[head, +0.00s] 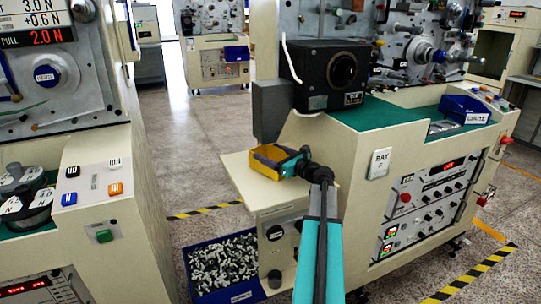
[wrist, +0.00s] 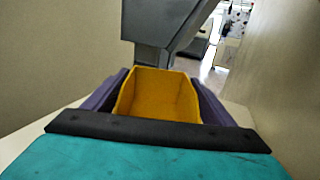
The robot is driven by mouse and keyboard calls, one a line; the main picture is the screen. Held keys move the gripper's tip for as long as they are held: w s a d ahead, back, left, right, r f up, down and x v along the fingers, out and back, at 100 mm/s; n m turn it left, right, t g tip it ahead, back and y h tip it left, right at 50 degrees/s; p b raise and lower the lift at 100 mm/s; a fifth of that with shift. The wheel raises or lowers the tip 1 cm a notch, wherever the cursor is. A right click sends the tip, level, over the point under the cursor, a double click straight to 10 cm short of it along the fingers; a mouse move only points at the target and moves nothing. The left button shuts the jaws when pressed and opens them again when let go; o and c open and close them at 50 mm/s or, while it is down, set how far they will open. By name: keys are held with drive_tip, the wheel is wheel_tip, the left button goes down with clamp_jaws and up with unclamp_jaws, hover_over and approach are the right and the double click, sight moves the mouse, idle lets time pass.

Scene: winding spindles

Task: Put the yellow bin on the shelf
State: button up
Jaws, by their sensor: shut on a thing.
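The yellow bin (head: 264,168) is small and open-topped. My gripper (head: 279,161) is shut on it, with the bin between the two purple fingers in the wrist view (wrist: 160,95). The bin is upright over the cream side shelf (head: 238,172) of the right machine. Whether its base touches the shelf or is slightly above it, I cannot tell. Parts of the shelf show on both sides of my gripper in the wrist view (wrist: 238,114). The bin's near side and base are hidden by my gripper.
A blue bin (head: 464,108) sits on the green worktop (head: 410,105). An aisle (head: 195,130) is clear on the left.

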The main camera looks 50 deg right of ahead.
drive_tip(key=shift+f, duration=0.1)
drive_tip(key=o, duration=1.1)
drive_tip(key=shift+s, duration=0.1)
drive_tip(key=s, duration=1.2)
drive_tip(key=shift+d, duration=0.1)
drive_tip(key=shift+w+r, duration=0.1)
drive_tip(key=shift+r, duration=0.1)
